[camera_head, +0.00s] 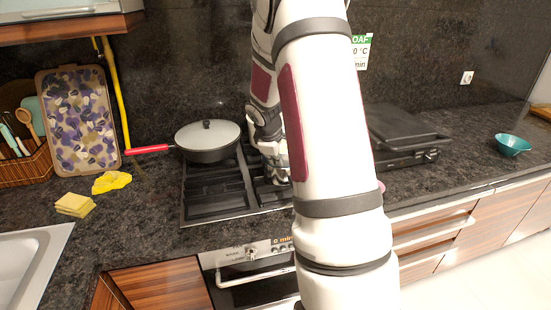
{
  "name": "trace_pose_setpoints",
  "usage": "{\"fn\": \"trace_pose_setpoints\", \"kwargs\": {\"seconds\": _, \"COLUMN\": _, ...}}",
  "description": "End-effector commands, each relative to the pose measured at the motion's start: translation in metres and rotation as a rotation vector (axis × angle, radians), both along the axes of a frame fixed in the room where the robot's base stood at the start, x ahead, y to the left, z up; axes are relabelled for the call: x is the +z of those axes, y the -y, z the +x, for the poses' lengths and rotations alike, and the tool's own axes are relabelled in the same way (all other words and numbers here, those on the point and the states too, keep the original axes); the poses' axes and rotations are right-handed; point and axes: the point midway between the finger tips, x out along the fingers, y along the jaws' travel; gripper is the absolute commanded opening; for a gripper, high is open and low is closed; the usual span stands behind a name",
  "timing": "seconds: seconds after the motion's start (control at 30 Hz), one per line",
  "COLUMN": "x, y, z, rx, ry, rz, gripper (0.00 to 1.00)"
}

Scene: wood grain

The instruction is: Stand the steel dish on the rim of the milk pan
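A dark pan (208,153) with a red handle and a lid stands on the back left of the hob; I cannot tell whether it is the milk pan. I see no steel dish; my arm hides part of the hob and counter. My gripper (278,172) points down over the hob, right of the pan and apart from it. My own arm covers much of it, so its fingertips and anything between them are hidden.
A black grill (405,135) stands right of the hob (215,192). A teal bowl (512,145) sits at the far right. Yellow sponges (74,205), a yellow cloth (111,182), a patterned tray (80,118) and a utensil basket (22,168) are at left. The right counter has free room.

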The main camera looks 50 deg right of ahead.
Motion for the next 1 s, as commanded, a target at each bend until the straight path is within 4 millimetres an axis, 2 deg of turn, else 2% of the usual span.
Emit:
{"fn": "trace_pose_setpoints", "kwargs": {"seconds": 0.57, "x": -0.0072, "y": 0.0004, "z": 0.0003, "rx": 0.0, "ry": 0.0, "rz": -0.001, "gripper": 0.0}}
{"fn": "trace_pose_setpoints", "kwargs": {"seconds": 0.6, "x": -0.0068, "y": 0.0005, "z": 0.0002, "rx": 0.0, "ry": 0.0, "rz": -0.001, "gripper": 0.11}}
{"fn": "trace_pose_setpoints", "kwargs": {"seconds": 0.67, "x": -0.0069, "y": 0.0002, "z": 0.0001, "rx": 0.0, "ry": 0.0, "rz": -0.001, "gripper": 0.25}}
{"fn": "trace_pose_setpoints", "kwargs": {"seconds": 0.7, "x": -0.0072, "y": 0.0001, "z": 0.0, "rx": 0.0, "ry": 0.0, "rz": 0.0, "gripper": 0.28}}
{"fn": "trace_pose_setpoints", "kwargs": {"seconds": 1.0, "x": -0.0086, "y": -0.0008, "z": -0.0006, "rx": 0.0, "ry": -0.003, "rz": 0.002, "gripper": 0.28}}
